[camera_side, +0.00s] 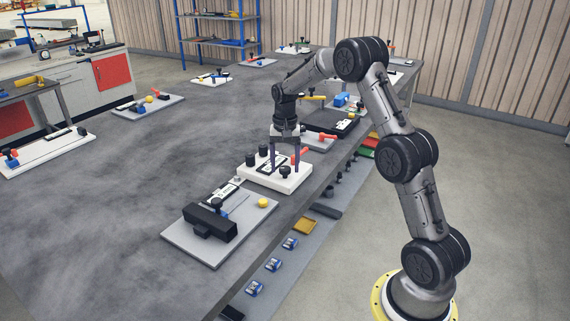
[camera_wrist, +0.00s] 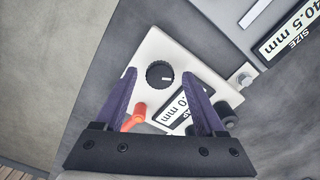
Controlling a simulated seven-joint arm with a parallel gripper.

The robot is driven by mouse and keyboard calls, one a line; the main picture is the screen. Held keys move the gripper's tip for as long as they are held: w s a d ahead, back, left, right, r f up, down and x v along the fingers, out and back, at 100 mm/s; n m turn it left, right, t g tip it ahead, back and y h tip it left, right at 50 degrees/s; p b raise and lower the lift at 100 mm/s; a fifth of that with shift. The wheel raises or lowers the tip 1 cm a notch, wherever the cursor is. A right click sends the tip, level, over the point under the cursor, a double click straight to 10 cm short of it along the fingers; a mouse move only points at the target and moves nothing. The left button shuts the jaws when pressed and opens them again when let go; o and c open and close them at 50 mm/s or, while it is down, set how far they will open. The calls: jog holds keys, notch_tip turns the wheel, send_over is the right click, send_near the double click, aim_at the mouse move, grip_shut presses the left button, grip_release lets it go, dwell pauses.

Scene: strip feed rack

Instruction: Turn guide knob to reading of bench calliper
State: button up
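The guide knob (camera_wrist: 160,74) is round and black with a white mark pointing right in the wrist view. It sits on a white block (camera_wrist: 180,55), which also shows in the side view (camera_side: 265,181). A gap display (camera_wrist: 187,106) on the block is partly hidden by a finger; only "0 mm" is readable. My gripper (camera_side: 285,167) is open over the block, its two dark fingers apart on either side of the knob. I cannot tell whether they touch it. A size display (camera_wrist: 288,30) on the neighbouring grey board (camera_wrist: 215,20) reads 40.5 mm.
A red-orange lever (camera_wrist: 137,116) stands beside the left finger, and black posts (camera_wrist: 228,110) stand beside the right finger. In the side view, the front grey board (camera_side: 192,243) carries a black block (camera_side: 210,223) and a yellow button (camera_side: 263,203). The tabletop to the left is largely clear.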

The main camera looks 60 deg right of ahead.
grip_shut()
dwell(0.3)
jog(key=n, duration=0.3)
jog(key=shift+r+n, duration=0.1)
jog(key=shift+n, duration=2.2)
jog(key=shift+o, duration=0.3)
grip_release()
